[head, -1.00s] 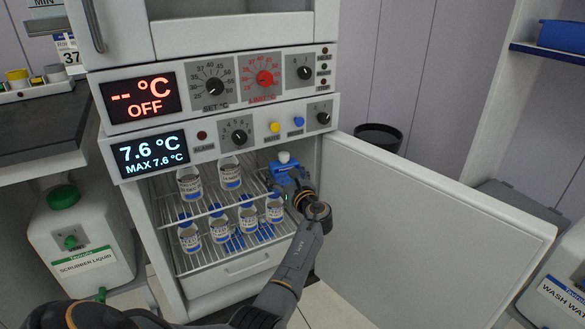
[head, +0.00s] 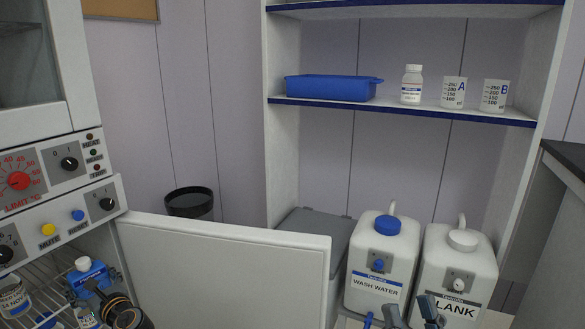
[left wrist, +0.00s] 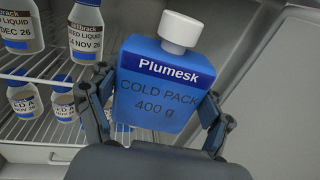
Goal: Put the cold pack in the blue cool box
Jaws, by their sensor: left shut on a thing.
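The cold pack (left wrist: 160,85) is a blue bottle with a white cap, labelled "Plumesk COLD PACK 400 g". It is upright, slightly tilted in the left wrist view, and also shows at the lower left of the head view (head: 87,274), inside the open fridge. My left gripper (head: 98,288) is shut on it, one finger on each side. My right gripper (head: 410,311) is at the bottom edge of the head view, fingers apart and empty, in front of the white canisters. I cannot make out a blue cool box in either view.
The open fridge door (head: 230,275) stands right of the cold pack. Labelled bottles (left wrist: 85,35) sit on the wire racks. Beyond are a black bin (head: 190,204), a grey lidded container (head: 316,232), a wash water canister (head: 380,268) and a shelf with a blue tray (head: 330,89).

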